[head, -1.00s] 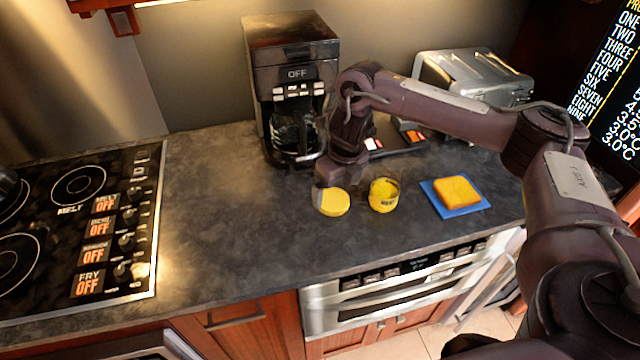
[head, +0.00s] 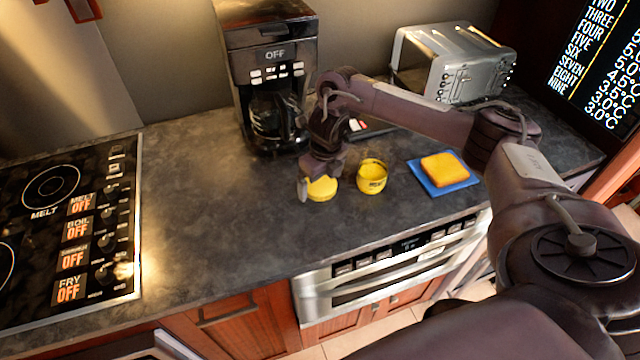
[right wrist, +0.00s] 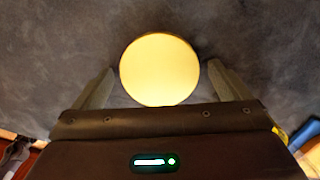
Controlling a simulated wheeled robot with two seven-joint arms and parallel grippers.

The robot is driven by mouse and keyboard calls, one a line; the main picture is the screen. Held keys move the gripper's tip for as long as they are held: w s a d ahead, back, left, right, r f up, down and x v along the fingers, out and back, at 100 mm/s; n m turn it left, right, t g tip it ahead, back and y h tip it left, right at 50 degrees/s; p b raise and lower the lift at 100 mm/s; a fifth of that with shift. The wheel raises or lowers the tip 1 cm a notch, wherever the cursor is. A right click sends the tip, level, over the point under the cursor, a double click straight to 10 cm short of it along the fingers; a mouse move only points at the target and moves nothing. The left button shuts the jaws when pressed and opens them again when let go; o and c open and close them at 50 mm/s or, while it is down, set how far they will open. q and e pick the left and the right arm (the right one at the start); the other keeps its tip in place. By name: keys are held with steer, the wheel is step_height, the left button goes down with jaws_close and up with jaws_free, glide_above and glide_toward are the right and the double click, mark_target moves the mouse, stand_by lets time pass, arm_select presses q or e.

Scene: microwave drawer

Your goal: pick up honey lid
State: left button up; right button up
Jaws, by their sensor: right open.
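The honey lid (head: 322,189) is a round yellow disc lying on the dark countertop. My right gripper (head: 316,186) is down at the lid, partly in front of it. In the right wrist view the lid (right wrist: 160,69) sits between the two spread fingers of the gripper (right wrist: 160,85), with a gap on each side. The gripper is open and holds nothing. The yellow honey jar (head: 371,178) stands without a lid just right of the honey lid. My left gripper is not in view.
A blue board with a yellow bread slice (head: 444,168) lies right of the jar. A coffee maker (head: 266,75) and a toaster (head: 453,62) stand behind. A cooktop (head: 70,220) is at the left. The counter between cooktop and lid is clear.

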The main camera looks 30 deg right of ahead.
mark_target(321, 184)
steer(key=c, duration=0.6)
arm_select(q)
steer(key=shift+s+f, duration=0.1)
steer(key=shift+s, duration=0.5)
arm_select(e)
steer(key=c, duration=0.4)
steer(key=shift+c, duration=0.2)
steer(key=shift+r, duration=0.5)
arm_select(q)
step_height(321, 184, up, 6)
steer(key=p, duration=0.6)
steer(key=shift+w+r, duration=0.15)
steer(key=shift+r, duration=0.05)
arm_select(e)
step_height(321, 184, up, 19)
